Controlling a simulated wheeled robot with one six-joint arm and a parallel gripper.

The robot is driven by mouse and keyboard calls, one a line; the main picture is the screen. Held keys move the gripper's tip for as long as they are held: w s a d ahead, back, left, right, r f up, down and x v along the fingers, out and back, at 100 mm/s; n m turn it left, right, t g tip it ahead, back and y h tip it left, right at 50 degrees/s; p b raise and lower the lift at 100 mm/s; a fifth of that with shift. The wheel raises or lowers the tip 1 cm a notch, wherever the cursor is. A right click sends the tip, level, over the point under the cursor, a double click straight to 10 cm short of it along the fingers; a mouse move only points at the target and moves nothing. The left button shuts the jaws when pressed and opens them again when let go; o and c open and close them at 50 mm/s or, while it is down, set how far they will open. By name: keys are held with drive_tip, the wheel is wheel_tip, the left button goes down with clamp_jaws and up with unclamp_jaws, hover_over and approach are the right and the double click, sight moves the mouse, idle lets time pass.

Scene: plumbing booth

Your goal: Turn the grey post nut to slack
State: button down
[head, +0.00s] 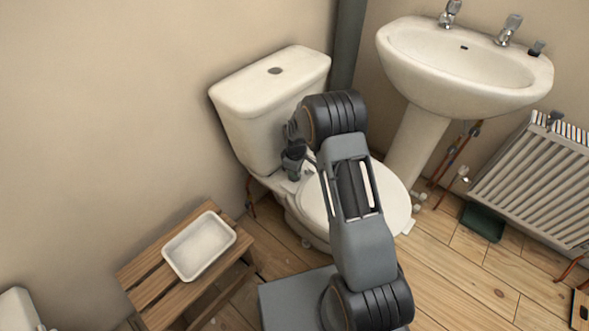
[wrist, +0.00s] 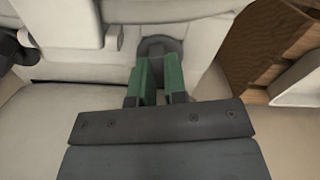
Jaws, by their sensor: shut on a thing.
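The grey post nut (wrist: 158,45) shows in the wrist view as a dark grey round piece at the back of the white toilet, just beyond and between my fingertips. My gripper (wrist: 157,72) has two green fingers and is shut on the nut, though the fingers hide much of the contact. In the head view my gripper (head: 293,174) is at the left rear of the toilet seat, below the cistern; the nut is hidden there behind my gripper. The toilet (head: 382,190) has its lid down, partly covered by my arm.
The cistern (head: 270,88) stands close behind my gripper. A slatted wooden bench (head: 150,270) with a white tray (head: 199,246) is at the left. A basin (head: 455,75) on a pedestal and a radiator (head: 535,185) are at the right.

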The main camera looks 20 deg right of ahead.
drive_tip(key=n+p, duration=0.1)
drive_tip(key=n, duration=0.4)
idle(0.4)
idle(1.2)
drive_tip(key=c, duration=1.1)
unclamp_jaws()
drive_tip(key=shift+c, duration=0.2)
drive_tip(key=shift+r, duration=0.1)
wheel_tip(320, 180, up, 14)
drive_tip(key=p, duration=0.4)
drive_tip(key=shift+f, duration=0.2)
drive_tip(key=shift+d, duration=0.1)
